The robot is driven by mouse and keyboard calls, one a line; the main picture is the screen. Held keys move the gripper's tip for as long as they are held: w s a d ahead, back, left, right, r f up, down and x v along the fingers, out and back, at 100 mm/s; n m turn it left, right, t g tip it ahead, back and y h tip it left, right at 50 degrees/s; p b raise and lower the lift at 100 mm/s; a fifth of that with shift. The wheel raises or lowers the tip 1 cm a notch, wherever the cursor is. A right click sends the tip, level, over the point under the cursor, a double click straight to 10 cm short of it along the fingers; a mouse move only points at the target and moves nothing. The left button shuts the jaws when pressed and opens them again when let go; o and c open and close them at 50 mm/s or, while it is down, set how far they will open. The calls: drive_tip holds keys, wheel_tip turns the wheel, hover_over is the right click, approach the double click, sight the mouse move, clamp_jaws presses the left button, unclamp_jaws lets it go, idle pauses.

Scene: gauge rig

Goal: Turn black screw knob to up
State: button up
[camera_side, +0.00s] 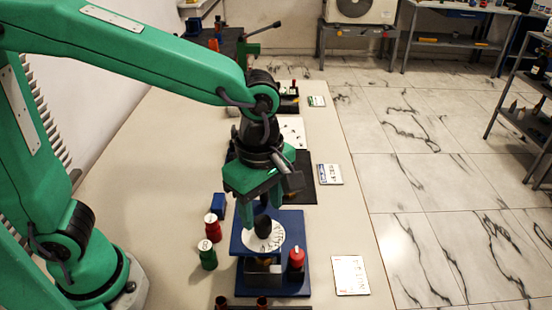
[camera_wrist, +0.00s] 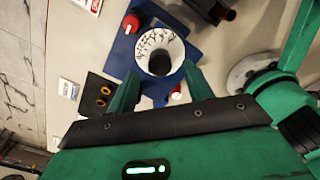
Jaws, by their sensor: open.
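The black screw knob (camera_side: 262,226) stands on a round white dial (camera_side: 276,241) with black marks, on a blue gauge rig (camera_side: 294,222). In the wrist view the knob (camera_wrist: 161,64) shows at the near part of the dial (camera_wrist: 157,43). My gripper (camera_side: 260,203) points down over the dial in the side view. In the wrist view my gripper's (camera_wrist: 161,84) two green fingers are spread apart, with the knob between and a little beyond them. The jaws look empty. Which way the knob points cannot be told.
A red knob (camera_side: 296,260) stands on the rig's front right. A red bottle (camera_side: 212,228), a green bottle (camera_side: 207,256) and a blue box (camera_side: 217,206) stand left of the rig. A white card (camera_side: 351,275) lies to the right, with bare bench around it.

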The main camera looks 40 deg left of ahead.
sight(262, 220)
drive_tip(key=shift+r, duration=2.45)
drive_tip(key=shift+a, duration=0.1)
drive_tip(key=shift+a+r+m, duration=0.1)
drive_tip(key=shift+a+m, duration=0.3)
drive_tip(key=shift+a, duration=0.1)
drive_tip(key=s+a+m+t, duration=0.2)
drive_tip(key=a+m, duration=0.6)
drive_tip(key=a, duration=0.1)
drive_tip(key=s+a+m+t, duration=0.3)
drive_tip(key=a+m, duration=0.6)
drive_tip(key=shift+t, duration=0.3)
